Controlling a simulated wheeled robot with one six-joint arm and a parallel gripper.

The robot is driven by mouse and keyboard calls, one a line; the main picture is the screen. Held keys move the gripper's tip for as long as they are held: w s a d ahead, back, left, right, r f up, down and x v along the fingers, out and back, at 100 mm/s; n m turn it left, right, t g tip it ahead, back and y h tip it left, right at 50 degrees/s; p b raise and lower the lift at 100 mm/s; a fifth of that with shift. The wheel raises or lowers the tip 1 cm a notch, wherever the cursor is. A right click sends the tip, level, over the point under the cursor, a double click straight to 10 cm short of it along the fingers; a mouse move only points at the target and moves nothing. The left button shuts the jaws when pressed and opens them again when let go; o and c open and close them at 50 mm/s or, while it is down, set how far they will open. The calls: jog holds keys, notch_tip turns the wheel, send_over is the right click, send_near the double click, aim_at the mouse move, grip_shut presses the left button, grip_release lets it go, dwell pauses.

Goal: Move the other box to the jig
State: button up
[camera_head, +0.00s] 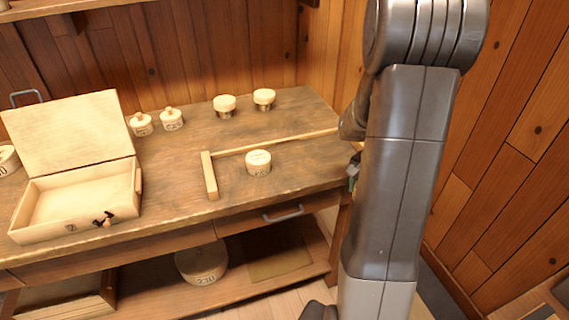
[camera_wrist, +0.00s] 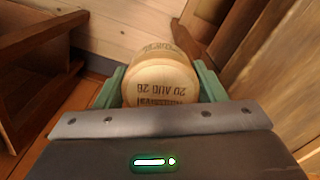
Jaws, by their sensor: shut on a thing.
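My gripper (camera_wrist: 161,84) is shut on a round pale wooden box (camera_wrist: 160,78) in the wrist view. Its green fingers press on both sides of the box, whose stamped lettering includes "20 AUG 26". In the head view my arm hides the held box and most of the gripper. The jig (camera_head: 210,178) is an L-shaped wooden fence on the bench, with a short arm at the left and a long rail behind.
The bench (camera_head: 180,165) also bears two knobbed lidded pots (camera_head: 141,124), two round-topped pieces (camera_head: 224,104) at the back, and an open hinged wooden case (camera_head: 75,222) at left. Below stands a large round tub (camera_head: 202,262). The bench right of the box in the jig is clear.

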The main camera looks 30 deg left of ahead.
jog(key=s+a+r+m, duration=0.1)
jog(key=s+a+r, duration=0.2)
jog(key=a+r, duration=0.3)
jog(key=s+a+r+m, duration=0.2)
jog(key=s+a+r, duration=0.2)
jog(key=a+r, duration=0.2)
jog(key=shift+s+r, duration=0.3)
jog(key=shift+r, duration=0.3)
jog(key=shift+a, duration=0.1)
